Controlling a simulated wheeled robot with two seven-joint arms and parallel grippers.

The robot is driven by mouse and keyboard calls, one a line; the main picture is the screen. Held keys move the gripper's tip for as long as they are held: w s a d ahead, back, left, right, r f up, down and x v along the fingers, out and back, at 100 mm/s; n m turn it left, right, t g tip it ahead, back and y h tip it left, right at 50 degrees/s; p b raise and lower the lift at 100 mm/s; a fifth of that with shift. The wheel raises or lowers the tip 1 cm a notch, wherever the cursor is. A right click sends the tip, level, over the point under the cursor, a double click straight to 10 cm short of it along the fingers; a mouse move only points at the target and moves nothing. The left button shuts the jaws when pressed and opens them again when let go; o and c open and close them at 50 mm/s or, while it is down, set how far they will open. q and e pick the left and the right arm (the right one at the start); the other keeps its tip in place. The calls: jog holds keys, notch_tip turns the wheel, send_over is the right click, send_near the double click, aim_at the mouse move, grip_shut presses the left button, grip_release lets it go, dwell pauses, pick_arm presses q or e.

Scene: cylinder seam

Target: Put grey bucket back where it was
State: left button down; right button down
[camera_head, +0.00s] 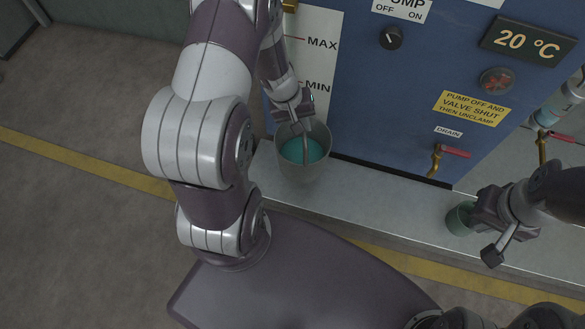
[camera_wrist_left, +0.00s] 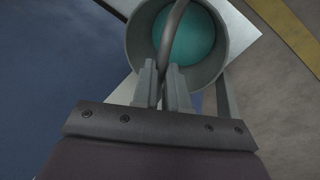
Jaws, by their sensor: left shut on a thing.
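The grey bucket (camera_head: 300,174) holds teal liquid and is over the grey ledge in front of the blue panel, under the MIN mark. I cannot tell whether its base touches the ledge. My left gripper (camera_head: 300,122) is above the bucket, shut on its curved handle. In the left wrist view the bucket (camera_wrist_left: 212,70) opens toward the camera, and the handle (camera_wrist_left: 173,32) runs between the fingers (camera_wrist_left: 166,88). My right gripper (camera_head: 479,213) is at a small greenish cup (camera_head: 459,220) on the right; its finger gap is hidden.
The blue panel (camera_head: 365,100) carries a pump knob (camera_head: 391,38), a 20 °C display (camera_head: 527,42) and a drain tap with a red handle (camera_head: 453,152). The grey ledge (camera_head: 385,198) is bare between bucket and cup. A yellow floor line (camera_head: 85,165) runs past it.

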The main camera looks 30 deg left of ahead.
pick_arm(q)
notch_tip(320, 180, down, 10)
jog(key=b, duration=0.6)
jog(key=shift+b, duration=0.4)
jog(key=c, duration=1.6)
grip_release()
jog(key=shift+d+f, duration=0.15)
jog(key=o, duration=0.4)
jog(key=shift+o, duration=0.2)
